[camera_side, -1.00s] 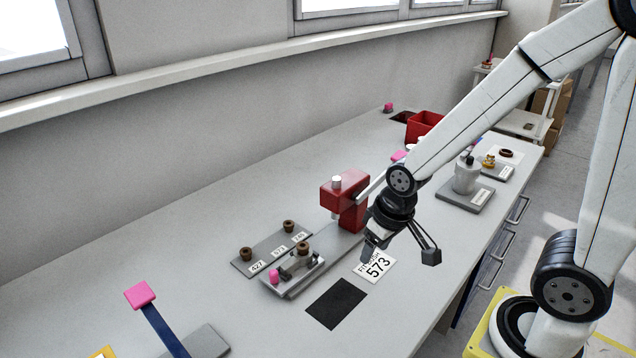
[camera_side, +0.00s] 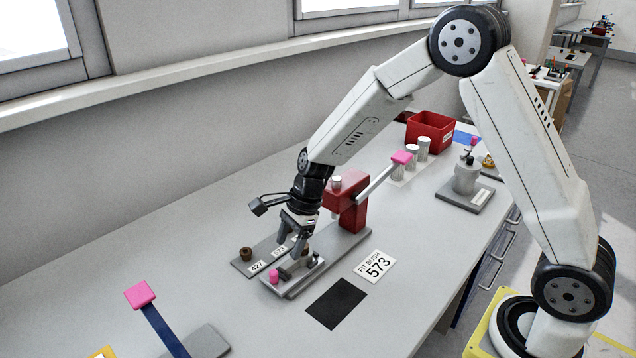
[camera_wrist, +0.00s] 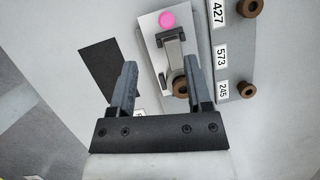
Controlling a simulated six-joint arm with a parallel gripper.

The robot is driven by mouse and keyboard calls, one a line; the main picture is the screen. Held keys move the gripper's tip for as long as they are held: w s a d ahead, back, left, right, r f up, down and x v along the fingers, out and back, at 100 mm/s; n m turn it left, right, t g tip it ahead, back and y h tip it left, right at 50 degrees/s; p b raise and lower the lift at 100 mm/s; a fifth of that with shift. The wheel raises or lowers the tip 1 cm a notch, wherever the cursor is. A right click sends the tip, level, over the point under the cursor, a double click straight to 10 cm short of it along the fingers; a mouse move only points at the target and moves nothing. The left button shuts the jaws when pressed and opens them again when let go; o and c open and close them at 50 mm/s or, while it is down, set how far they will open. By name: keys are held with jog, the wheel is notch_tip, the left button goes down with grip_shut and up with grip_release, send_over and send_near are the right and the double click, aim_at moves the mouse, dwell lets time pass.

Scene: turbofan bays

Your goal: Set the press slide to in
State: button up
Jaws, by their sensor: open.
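The press slide (camera_side: 308,272) is a light grey block with a pink knob (camera_side: 273,275), at the front end of the grey press base, out from under the red press head (camera_side: 345,189). A brown bush (camera_wrist: 180,87) sits on the slide at the end away from the knob; my fingers partly hide it in the side view. In the wrist view the slide (camera_wrist: 152,38) and knob (camera_wrist: 166,20) lie beyond my fingertips. My gripper (camera_side: 300,252) is open, pointing down over the slide's bush end; in the wrist view its fingers (camera_wrist: 162,75) are apart with nothing gripped.
A grey rack (camera_side: 243,267) beside the slide has labels 427, 573 and 245; brown bushes stand at 427 and 245. A press lever ends in a pink grip (camera_side: 401,157). A black mat (camera_side: 336,304) and a "FIT BUSH 573" card (camera_side: 375,266) lie in front, flat.

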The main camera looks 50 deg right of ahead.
aim_at(275, 270)
jog(key=shift+w+a+f+m, duration=0.25)
jog(key=shift+w+a+m, duration=0.05)
jog(key=shift+w+m, duration=0.3)
jog(key=shift+x, duration=3.9)
jog(key=shift+r, duration=0.1)
grip_shut()
